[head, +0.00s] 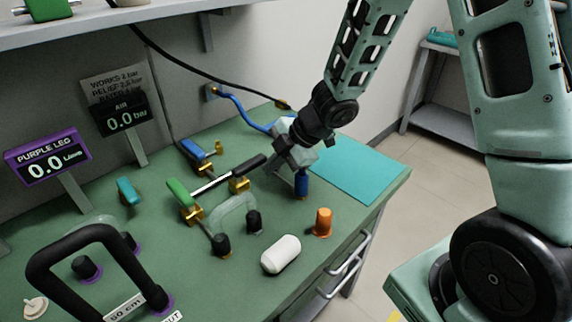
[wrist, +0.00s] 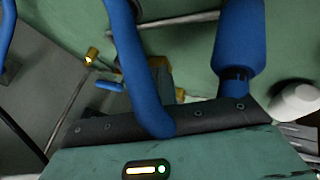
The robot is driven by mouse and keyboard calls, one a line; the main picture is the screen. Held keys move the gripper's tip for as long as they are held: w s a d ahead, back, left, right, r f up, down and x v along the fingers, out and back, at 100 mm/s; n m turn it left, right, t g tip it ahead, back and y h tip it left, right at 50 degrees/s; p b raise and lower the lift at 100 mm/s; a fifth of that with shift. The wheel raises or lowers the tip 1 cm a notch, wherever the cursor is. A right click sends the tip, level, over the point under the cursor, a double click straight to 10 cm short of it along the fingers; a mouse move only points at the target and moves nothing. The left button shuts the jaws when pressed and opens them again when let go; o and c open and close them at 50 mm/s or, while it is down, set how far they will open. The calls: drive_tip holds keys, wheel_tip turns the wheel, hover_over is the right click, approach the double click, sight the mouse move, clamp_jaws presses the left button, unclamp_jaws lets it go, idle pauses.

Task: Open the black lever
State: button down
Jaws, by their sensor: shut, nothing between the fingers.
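The black lever (head: 249,167) has a dark grip, angled up to the right beside a brass fitting (head: 239,185) on the green bench. My gripper (head: 296,150) is shut, just right of the grip. The small gap makes contact unclear. A blue cylinder (head: 302,183) shows just below the gripper in the head view. In the wrist view, blue tube-like parts (wrist: 140,80) cross in front of my gripper's dark bar, and I cannot tell its fingertips there. The lever cannot be made out surely in the wrist view.
A green lever (head: 178,192) and a blue lever (head: 193,149) are close on the left. A blue hose (head: 240,106) runs from the wall towards my gripper. A teal mat (head: 355,172) is clear.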

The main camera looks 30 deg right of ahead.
drive_tip(key=shift+w+a, duration=0.2)
drive_tip(key=shift+w, duration=0.5)
drive_tip(key=shift+r+p, duration=0.1)
drive_tip(key=shift+p, duration=0.2)
drive_tip(key=shift+w+d+r+p, duration=0.1)
drive_tip(key=shift+p, duration=0.25)
drive_tip(key=shift+w+n, duration=0.1)
drive_tip(key=shift+n, duration=0.2)
